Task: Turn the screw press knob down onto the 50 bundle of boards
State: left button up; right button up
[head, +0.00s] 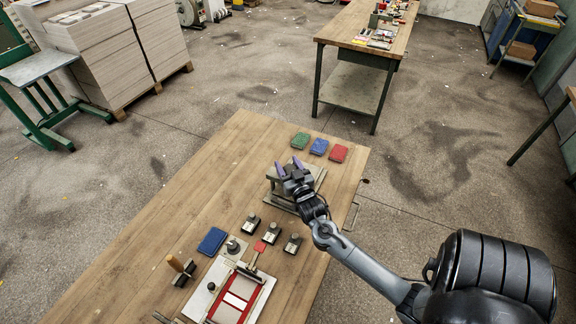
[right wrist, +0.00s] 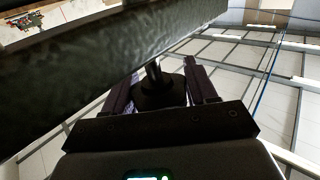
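The screw press (head: 308,174) stands near the far right of the wooden bench, with a grey frame and a base plate. My right gripper (head: 288,165) is over the press, its two purple fingertips apart. In the right wrist view, a dark round knob (right wrist: 158,92) on a thin stem sits between the two fingers, below a thick dark bar (right wrist: 90,75). Whether both fingers touch the knob cannot be told. The board bundle under the press is hidden or too small to tell. My left gripper is not in view.
Green (head: 300,140), blue (head: 319,146) and red (head: 338,153) blocks lie beyond the press. Several small dark-topped blocks, a blue pad (head: 212,240) and a red-framed fixture (head: 240,297) lie nearer. The bench's left part (head: 150,235) is clear.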

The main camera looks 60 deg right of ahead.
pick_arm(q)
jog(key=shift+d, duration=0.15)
pick_arm(e)
jog(key=shift+c, duration=1.2)
